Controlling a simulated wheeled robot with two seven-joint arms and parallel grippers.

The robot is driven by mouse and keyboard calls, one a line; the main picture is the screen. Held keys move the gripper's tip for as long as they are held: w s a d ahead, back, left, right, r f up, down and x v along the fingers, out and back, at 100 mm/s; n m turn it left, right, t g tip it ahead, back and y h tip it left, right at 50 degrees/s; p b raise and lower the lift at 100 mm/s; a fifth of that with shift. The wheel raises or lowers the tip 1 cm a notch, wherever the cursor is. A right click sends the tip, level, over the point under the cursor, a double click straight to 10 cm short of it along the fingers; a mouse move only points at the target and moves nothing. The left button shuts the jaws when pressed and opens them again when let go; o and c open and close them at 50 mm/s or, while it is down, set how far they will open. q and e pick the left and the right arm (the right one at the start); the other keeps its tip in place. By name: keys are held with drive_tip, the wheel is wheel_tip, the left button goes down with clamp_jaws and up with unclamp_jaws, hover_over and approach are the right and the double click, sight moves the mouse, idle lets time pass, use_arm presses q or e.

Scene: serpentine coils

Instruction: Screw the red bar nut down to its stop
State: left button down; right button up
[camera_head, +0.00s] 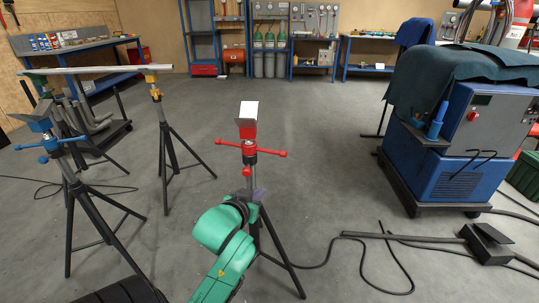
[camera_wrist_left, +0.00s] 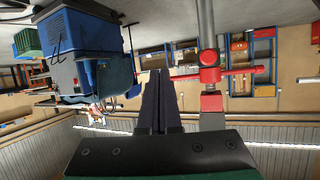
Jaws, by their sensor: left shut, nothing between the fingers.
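The red bar nut (camera_head: 249,149) sits on the upright post of a black tripod stand, below a red head with a pale plate (camera_head: 248,109). Its two arms stick out left and right with knobbed ends. In the left wrist view, upside down, the red bar nut (camera_wrist_left: 211,75) is right of my fingers, one arm reaching toward their tips. My left gripper (camera_wrist_left: 160,73) is shut and empty there. In the head view my left gripper (camera_head: 258,194) is small, below the nut near the post, partly hidden by my green arm. Contact with the bar cannot be told.
A blue-topped stand (camera_head: 52,143) and a yellow-topped stand (camera_head: 155,86) stand left, with a pipe (camera_head: 95,70) across the top. A blue welding machine (camera_head: 455,145) under a dark cloth stands right. Cables and a foot pedal (camera_head: 486,244) lie on the floor. The middle floor behind is clear.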

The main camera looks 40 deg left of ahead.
use_arm(q)
wheel_tip(320, 180, up, 5)
drive_tip(key=a+t+y, duration=0.1)
drive_tip(key=a+t, duration=0.1)
drive_tip(key=n+b, duration=0.1)
approach(275, 152)
drive_tip(key=x, duration=0.6)
drive_tip(key=shift+a+f, duration=0.3)
drive_tip(key=shift+a, duration=0.05)
drive_tip(key=shift+w, duration=0.25)
use_arm(e)
drive_tip(key=s+f, duration=0.1)
drive_tip(key=s, duration=0.1)
drive_tip(key=s+f, duration=0.1)
drive_tip(key=f, duration=0.1)
drive_tip(key=shift+s+d+f, duration=0.25)
drive_tip(key=shift+s+d, duration=0.1)
drive_tip(key=shift+s, duration=0.1)
use_arm(q)
drive_tip(key=shift+w+a+r+p, duration=0.15)
drive_tip(key=shift+w+p, duration=0.8)
drive_tip(key=shift+w, duration=0.35)
use_arm(e)
drive_tip(key=shift+g, duration=0.3)
drive_tip(key=s, duration=0.4)
drive_tip(key=shift+d+f, duration=0.2)
drive_tip(key=shift+d, duration=0.2)
